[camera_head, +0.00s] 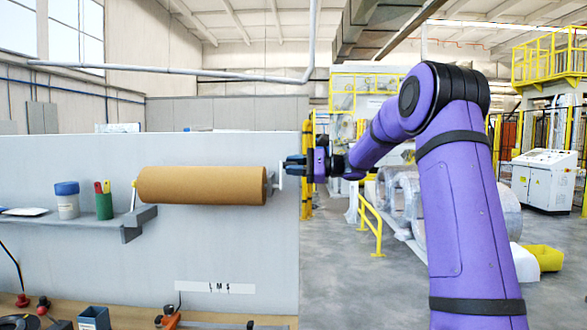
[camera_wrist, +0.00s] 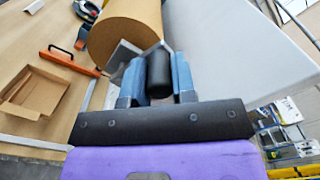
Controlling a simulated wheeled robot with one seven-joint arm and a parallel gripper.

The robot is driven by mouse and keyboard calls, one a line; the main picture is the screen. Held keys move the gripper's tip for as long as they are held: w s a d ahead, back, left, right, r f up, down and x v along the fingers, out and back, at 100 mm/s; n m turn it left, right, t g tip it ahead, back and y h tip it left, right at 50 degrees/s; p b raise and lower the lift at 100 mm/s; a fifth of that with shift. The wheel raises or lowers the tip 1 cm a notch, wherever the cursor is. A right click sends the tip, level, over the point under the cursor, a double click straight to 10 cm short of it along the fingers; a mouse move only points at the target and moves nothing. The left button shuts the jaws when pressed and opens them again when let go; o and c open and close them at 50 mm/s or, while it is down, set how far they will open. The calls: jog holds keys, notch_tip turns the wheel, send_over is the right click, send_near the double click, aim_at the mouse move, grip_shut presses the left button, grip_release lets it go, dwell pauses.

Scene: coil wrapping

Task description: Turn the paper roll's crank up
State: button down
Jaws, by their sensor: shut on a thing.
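The brown paper roll (camera_head: 202,185) is mounted level on the grey wall panel in the head view. Its end also shows at the top of the wrist view (camera_wrist: 125,30). The crank (camera_head: 276,182) is at the roll's right end, a pale arm by the bracket. The crank's dark handle (camera_wrist: 158,75) sits between my gripper's blue fingers in the wrist view. My gripper (camera_head: 294,169) comes from the right and is shut on the handle. In the head view the fingers hide most of the handle.
The grey panel (camera_head: 235,245) stands behind the roll. A shelf (camera_head: 70,222) at left holds a white cup with a blue lid (camera_head: 67,200) and a green pen holder (camera_head: 104,206). A workbench (camera_head: 135,315) lies below. A cardboard box (camera_wrist: 35,98) and an orange-handled tool (camera_wrist: 68,61) lie on it.

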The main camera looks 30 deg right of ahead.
jog(key=shift+s+a+n, duration=0.35)
jog(key=shift+s+n, duration=0.25)
jog(key=shift+n, duration=0.7)
jog(key=c, duration=0.9)
grip_release()
jog(key=shift+c, duration=0.2)
jog(key=shift+s+r, duration=0.1)
jog(key=v, duration=1)
jog(key=shift+s+d, duration=0.2)
jog(key=shift+d, duration=0.1)
jog(key=shift+a, duration=0.1)
